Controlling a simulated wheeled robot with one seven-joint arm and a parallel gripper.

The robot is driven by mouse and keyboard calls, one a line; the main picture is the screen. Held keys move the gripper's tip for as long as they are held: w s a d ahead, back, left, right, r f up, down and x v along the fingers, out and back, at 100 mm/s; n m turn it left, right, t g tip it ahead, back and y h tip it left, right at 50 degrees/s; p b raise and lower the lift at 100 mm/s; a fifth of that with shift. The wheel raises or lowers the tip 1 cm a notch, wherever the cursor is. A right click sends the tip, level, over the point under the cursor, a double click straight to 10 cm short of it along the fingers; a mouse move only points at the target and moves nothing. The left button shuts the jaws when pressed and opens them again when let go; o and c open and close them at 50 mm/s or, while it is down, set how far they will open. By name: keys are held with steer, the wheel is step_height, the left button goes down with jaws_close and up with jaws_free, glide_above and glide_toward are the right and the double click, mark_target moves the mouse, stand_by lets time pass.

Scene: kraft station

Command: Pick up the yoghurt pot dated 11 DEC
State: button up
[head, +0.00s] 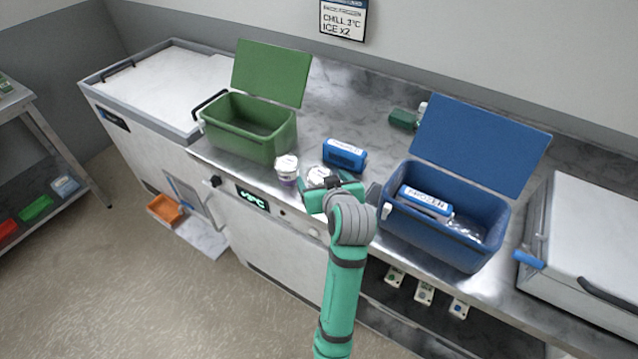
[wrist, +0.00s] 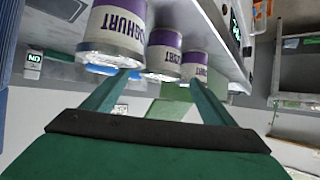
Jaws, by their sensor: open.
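Two white-lidded yoghurt pots, one with a clear view (head: 286,168) and one partly behind my gripper (head: 318,176), stand on the steel counter in the head view. In the wrist view, which looks upside down, three purple-and-white pots form a row: a near one (wrist: 112,32), a middle one (wrist: 163,50) and a far one (wrist: 193,66). Their labels read YOGHURT, partly cut off; I can read no date. My gripper (wrist: 162,84) is open, with the middle pot appearing between its fingers. I cannot tell whether the fingers touch it.
An open green cool box (head: 250,140) stands left of the pots. An open blue cool box (head: 440,232) holding a FROZEN pack (head: 425,202) stands right. A blue pack (head: 345,154) lies behind the pots, and a green item (head: 402,119) farther back. The back-middle counter is mostly clear.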

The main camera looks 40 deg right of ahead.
steer(key=shift+w+d+f, duration=0.2)
steer(key=shift+w+f, duration=0.1)
steer(key=shift+w, duration=0.2)
steer(key=c, duration=1.2)
steer(key=shift+w+r, duration=0.1)
steer(key=shift+r, duration=0.05)
